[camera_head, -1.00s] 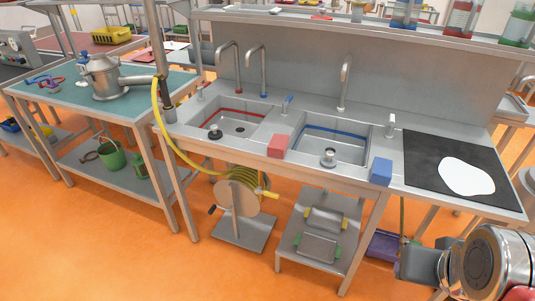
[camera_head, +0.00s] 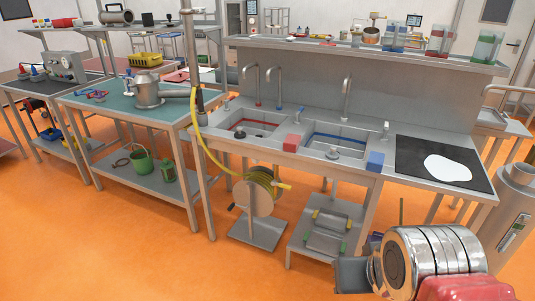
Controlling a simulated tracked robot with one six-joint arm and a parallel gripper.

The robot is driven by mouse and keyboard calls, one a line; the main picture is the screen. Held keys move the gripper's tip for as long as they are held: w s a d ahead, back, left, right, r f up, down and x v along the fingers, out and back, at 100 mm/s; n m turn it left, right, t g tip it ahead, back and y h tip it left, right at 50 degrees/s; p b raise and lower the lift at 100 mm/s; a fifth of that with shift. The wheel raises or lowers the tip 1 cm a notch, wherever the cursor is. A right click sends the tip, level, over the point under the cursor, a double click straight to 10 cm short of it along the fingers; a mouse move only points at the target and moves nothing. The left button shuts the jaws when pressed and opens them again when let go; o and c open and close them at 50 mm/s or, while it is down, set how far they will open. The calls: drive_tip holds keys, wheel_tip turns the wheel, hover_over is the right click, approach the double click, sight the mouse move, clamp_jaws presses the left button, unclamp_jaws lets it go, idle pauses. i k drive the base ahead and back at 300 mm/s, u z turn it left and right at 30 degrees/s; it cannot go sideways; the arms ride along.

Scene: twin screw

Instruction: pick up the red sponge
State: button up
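The red sponge (camera_head: 291,142) is a small block on the front edge of the steel sink counter, between the left basin with a red stripe and the right basin with a blue stripe. It stands free and nothing touches it. My arm shows at the lower right as a silver joint with a red part, well apart from the sponge. My gripper's fingers cannot be made out in this view.
A blue sponge (camera_head: 375,162) sits on the same front edge, right of the right basin. A black mat (camera_head: 411,155) with a white patch lies further right. A hose reel (camera_head: 258,193) stands under the counter's left end. Orange floor in front is clear.

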sight(292, 142)
drive_tip(key=u, duration=0.15)
drive_tip(key=k, duration=0.45)
drive_tip(key=u, duration=0.35)
drive_tip(key=i, duration=0.4)
drive_tip(key=u, duration=0.65)
drive_tip(key=i, duration=1.65)
drive_tip(key=z, duration=0.35)
drive_tip(key=i, duration=0.7)
drive_tip(key=z, duration=0.8)
drive_tip(key=i, duration=0.45)
drive_tip(key=z, duration=0.25)
